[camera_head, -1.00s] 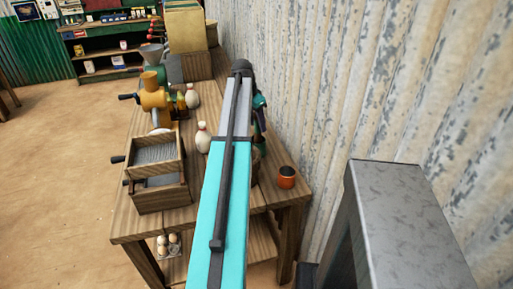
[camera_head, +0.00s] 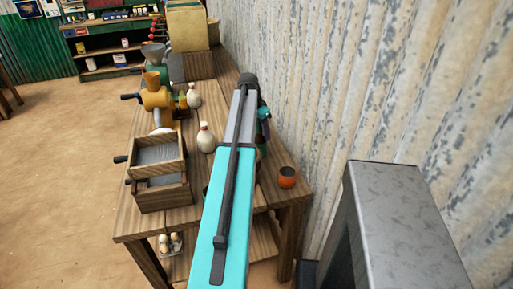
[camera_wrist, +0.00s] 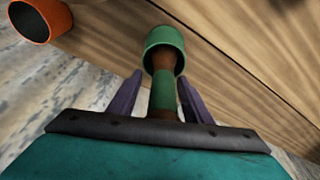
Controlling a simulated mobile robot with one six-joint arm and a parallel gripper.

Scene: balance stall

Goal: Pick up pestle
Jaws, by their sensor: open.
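The pestle shows in the wrist view (camera_wrist: 163,92), with a brown shaft, a green band and a wide green end. Its shaft lies between the two purple fingers of my gripper (camera_wrist: 160,84), which is open with a gap on each side. The wide green end is beyond the fingertips. Whether it touches the table cannot be told. In the head view my arm hides most of the gripper area, and the pestle cannot be made out there.
The wooden table (camera_head: 135,225) stands along a corrugated wall (camera_head: 350,80). An orange cup (camera_head: 287,178) is right of my arm, also in the wrist view (camera_wrist: 38,20). White bottles (camera_head: 206,140), a wooden box (camera_head: 160,190) and a yellow grinder (camera_head: 156,98) stand to the left.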

